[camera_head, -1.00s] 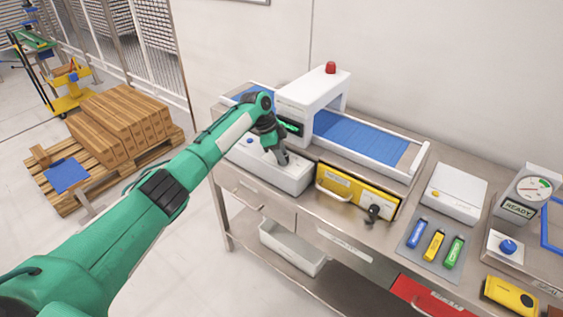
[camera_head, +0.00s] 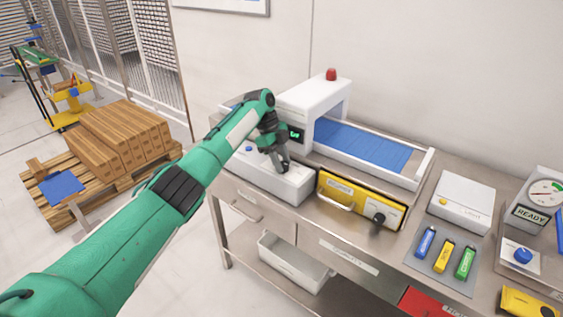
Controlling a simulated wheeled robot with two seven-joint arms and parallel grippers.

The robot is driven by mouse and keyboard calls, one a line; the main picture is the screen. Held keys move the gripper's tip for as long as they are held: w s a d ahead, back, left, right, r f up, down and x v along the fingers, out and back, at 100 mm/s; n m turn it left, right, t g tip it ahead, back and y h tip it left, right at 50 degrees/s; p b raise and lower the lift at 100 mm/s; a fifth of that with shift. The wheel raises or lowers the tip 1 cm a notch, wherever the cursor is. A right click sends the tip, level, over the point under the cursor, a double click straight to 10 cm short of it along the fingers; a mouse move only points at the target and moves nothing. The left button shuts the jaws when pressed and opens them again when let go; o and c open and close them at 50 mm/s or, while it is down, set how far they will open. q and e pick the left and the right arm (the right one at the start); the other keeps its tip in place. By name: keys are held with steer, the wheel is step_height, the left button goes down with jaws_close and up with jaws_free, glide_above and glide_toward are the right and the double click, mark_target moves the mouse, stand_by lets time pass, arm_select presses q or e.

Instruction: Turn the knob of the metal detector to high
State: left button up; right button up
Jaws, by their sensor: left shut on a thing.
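The metal detector is a white arch (camera_head: 318,98) with a red lamp (camera_head: 331,74) on top, over a blue conveyor belt (camera_head: 365,145). A small dark display (camera_head: 296,134) with green signs shows on its front. A white control box (camera_head: 290,186) stands in front of it. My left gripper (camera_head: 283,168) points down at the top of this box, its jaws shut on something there. The knob is hidden behind the fingers, so its setting cannot be read. A small blue button (camera_head: 249,149) sits on the box's left part. My right gripper is not in view.
A yellow drawer unit (camera_head: 350,197) with a black knob (camera_head: 379,218) stands right of the box. Further right are a white case (camera_head: 462,197), several coloured sticks on a grey mat (camera_head: 418,258), and a gauge (camera_head: 544,192). Cartons (camera_head: 115,140) lie on a pallet at left.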

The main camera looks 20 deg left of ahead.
arm_select(q)
steer(key=shift+r, duration=0.1)
steer(key=o, duration=1)
steer(key=shift+c, duration=0.2)
steer(key=b+v, duration=0.2)
steer(key=v, duration=1.1)
steer(key=shift+a+r+b, duration=0.25)
steer(key=shift+r+b, duration=0.05)
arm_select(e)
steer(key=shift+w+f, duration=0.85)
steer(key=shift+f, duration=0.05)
